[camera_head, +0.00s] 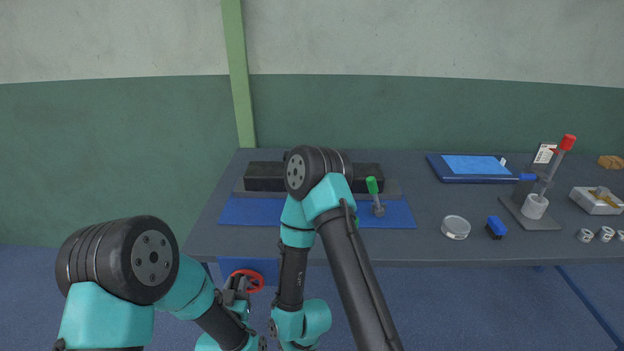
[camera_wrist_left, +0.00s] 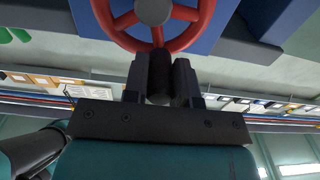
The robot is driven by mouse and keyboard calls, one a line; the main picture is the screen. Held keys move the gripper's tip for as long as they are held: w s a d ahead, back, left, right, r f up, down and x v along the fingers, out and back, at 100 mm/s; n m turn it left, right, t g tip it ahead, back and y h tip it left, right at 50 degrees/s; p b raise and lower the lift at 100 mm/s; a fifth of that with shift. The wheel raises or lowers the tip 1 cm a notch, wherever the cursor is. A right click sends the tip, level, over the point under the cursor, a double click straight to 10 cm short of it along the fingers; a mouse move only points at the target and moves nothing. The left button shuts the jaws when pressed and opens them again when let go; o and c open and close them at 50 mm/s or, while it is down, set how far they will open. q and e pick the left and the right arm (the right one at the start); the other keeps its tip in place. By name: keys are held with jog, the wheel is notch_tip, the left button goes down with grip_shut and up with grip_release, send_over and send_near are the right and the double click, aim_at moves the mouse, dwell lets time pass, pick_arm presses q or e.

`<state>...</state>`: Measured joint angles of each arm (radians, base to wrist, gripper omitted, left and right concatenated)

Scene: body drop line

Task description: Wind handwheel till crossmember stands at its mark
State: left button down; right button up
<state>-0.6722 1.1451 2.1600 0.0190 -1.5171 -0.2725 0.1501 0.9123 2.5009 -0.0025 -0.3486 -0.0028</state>
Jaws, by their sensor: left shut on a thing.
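The red handwheel (camera_head: 248,281) is below the table's front edge, against a blue panel. It also shows large at the top of the left wrist view (camera_wrist_left: 155,40), with a grey hub. My left gripper (camera_head: 238,284) is at the wheel's left side. In the wrist view its two fingers (camera_wrist_left: 160,82) are shut on the wheel's dark handle (camera_wrist_left: 160,70). A long black block (camera_head: 265,177) lies on a grey base at the back of the table, partly hidden by my right arm. I cannot tell whether it is the crossmember. No mark can be made out. My right gripper is not visible.
My right arm stands across the middle of the blue mat (camera_head: 250,211). A green-handled lever (camera_head: 373,190) is beside it. On the right of the table (camera_head: 425,222) are a white round tin (camera_head: 455,227), a blue-topped block (camera_head: 496,227), a blue tray (camera_head: 432,166) and a red-topped lever (camera_head: 567,143).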

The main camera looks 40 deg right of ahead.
aim_at(257, 279)
pick_arm(q)
jog(key=shift+s+d, duration=0.8)
jog(key=shift+d, duration=0.15)
jog(key=shift+s+d+f, duration=0.35)
jog(key=shift+d, duration=0.1)
jog(key=shift+s+d+f, duration=0.35)
jog(key=shift+d+f, duration=0.05)
jog(key=shift+f, duration=0.15)
